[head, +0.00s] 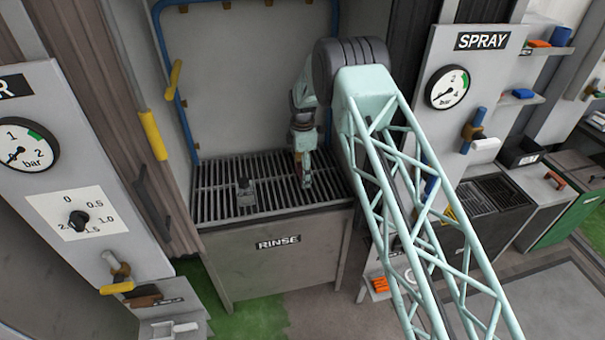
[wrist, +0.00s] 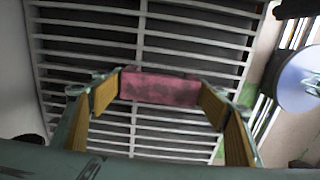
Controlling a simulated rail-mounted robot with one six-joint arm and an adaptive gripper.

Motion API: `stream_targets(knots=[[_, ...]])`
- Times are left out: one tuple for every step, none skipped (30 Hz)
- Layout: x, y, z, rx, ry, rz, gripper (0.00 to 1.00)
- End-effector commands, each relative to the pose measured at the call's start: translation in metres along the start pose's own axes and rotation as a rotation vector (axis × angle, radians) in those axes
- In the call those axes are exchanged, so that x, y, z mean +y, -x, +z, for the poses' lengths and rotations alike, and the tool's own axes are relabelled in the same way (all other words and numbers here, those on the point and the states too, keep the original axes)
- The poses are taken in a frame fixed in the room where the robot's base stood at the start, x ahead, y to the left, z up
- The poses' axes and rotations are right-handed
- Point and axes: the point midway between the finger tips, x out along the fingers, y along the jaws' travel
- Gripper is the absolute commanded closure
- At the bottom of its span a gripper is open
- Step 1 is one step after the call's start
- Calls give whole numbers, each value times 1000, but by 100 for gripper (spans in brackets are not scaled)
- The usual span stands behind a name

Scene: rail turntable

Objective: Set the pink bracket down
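The pink bracket (wrist: 160,87) spans the gap between the yellow-padded fingertips of my gripper (wrist: 161,84) in the wrist view. Both pads meet its ends, so my gripper is shut on it. Behind the bracket are the bars of the rinse grate (wrist: 85,60). In the head view my gripper (head: 303,180) points down at the right part of the rinse grate (head: 222,200), with only a small reddish bit between the fingers. I cannot tell whether the bracket touches the bars.
A small grey fitting (head: 245,190) stands on the grate left of my gripper. A blue pipe frame (head: 187,125) runs up the left of the rinse bay. The SPRAY panel (head: 470,75) with its gauge is at right. The grate's left part is mostly clear.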

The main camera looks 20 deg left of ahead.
Motion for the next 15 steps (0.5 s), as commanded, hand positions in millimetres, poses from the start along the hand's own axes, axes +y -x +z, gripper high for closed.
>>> stream_targets(knots=[[0,1,0,0,0,0,28],[0,1,0,0,0,0,25],[0,1,0,0,0,0,24],[0,1,0,0,0,0,24],[0,1,0,0,0,0,24],[0,1,0,0,0,0,24],[0,1,0,0,0,0,24],[0,1,0,0,0,0,24],[0,1,0,0,0,0,24],[0,1,0,0,0,0,24],[0,1,0,0,0,0,24],[0,1,0,0,0,0,24],[0,1,0,0,0,0,24],[0,2,0,0,0,0,24],[0,2,0,0,0,0,24]])
